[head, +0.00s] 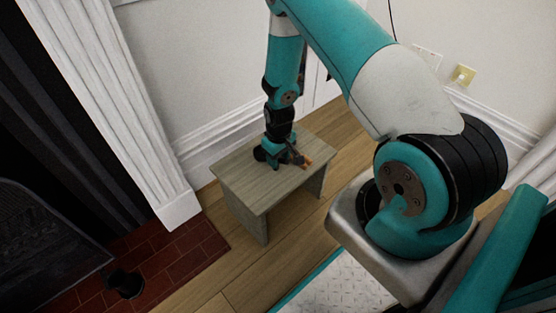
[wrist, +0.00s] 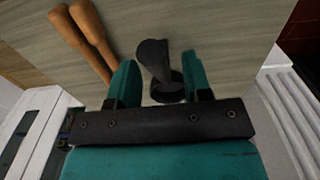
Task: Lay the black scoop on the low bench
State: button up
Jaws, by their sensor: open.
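The low bench (head: 262,188) is a grey wood-grained stool against the white wall; its top also fills much of the wrist view (wrist: 225,45). The black scoop (wrist: 152,53) rests on the bench top, with a rounded dark part (wrist: 167,90) nearer my gripper. My gripper (wrist: 160,66) is open, with one teal finger on each side of the scoop and a gap on both sides. In the head view my gripper (head: 274,163) is low over the bench top, and a dark bit of the scoop (head: 259,154) shows beside it.
Two tan wooden handles (wrist: 86,38) lie on the bench left of the scoop in the wrist view; they show as small orange-brown tips (head: 305,161) in the head view. A small black object (head: 125,283) stands on the red brick hearth (head: 190,262). Wood floor (head: 285,240) is clear around the bench.

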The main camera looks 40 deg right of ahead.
notch_tip(320, 180, up, 10)
jog(key=p, duration=0.2)
jog(key=shift+f+p, duration=0.25)
jog(key=shift+p, duration=0.1)
jog(key=s+a+r+n+y, duration=0.1)
jog(key=s+a+r, duration=0.1)
jog(key=a+r, duration=0.75)
jog(key=s+a+r+n+y, duration=0.25)
jog(key=a+r, duration=0.35)
jog(key=r, duration=0.7)
jog(key=s+a+r+n, duration=0.1)
jog(key=s+a+r, duration=0.3)
jog(key=s, duration=0.4)
jog(key=s+a+r+n, duration=0.2)
jog(key=s+a+r, duration=0.1)
jog(key=s+r, duration=0.4)
jog(key=shift+s+a+y, duration=0.35)
jog(key=shift+s, duration=0.45)
jog(key=shift+a, duration=0.1)
